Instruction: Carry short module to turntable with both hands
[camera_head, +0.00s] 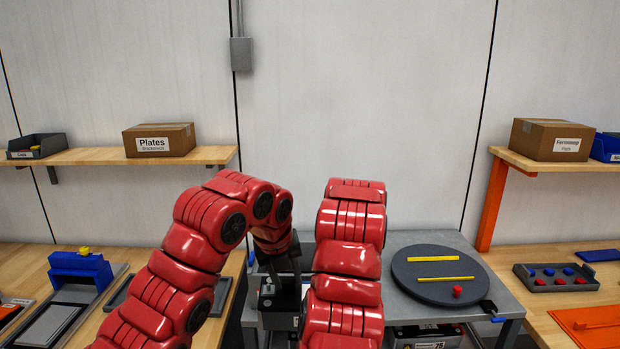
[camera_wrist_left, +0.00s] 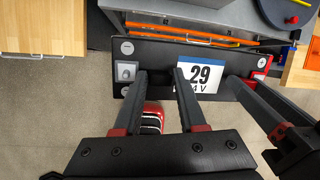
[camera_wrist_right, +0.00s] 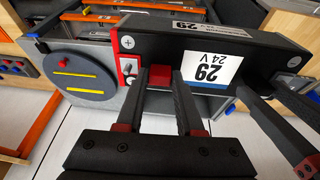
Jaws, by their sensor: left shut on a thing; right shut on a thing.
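The short module is a black block with a white and blue label reading 29 and 24 V. It shows in the left wrist view (camera_wrist_left: 150,52) and the right wrist view (camera_wrist_right: 150,40); in the head view my arms mostly hide it. My left gripper (camera_wrist_left: 160,78) is shut on its side, left of the label. My right gripper (camera_wrist_right: 176,78) is shut on it near its red-terminal end. The turntable is a round dark grey disc (camera_head: 420,288) on a grey bench, with two yellow strips and a red knob. The module is apart from it, to its left in the head view.
The grey bench (camera_head: 400,240) carries the turntable, and the disc top between the strips is clear. Another module (camera_head: 428,336) sits below the bench. A wooden bench on the right holds a dark tray (camera_head: 556,285) and an orange tray (camera_head: 592,324). A blue fixture (camera_head: 80,268) stands at left.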

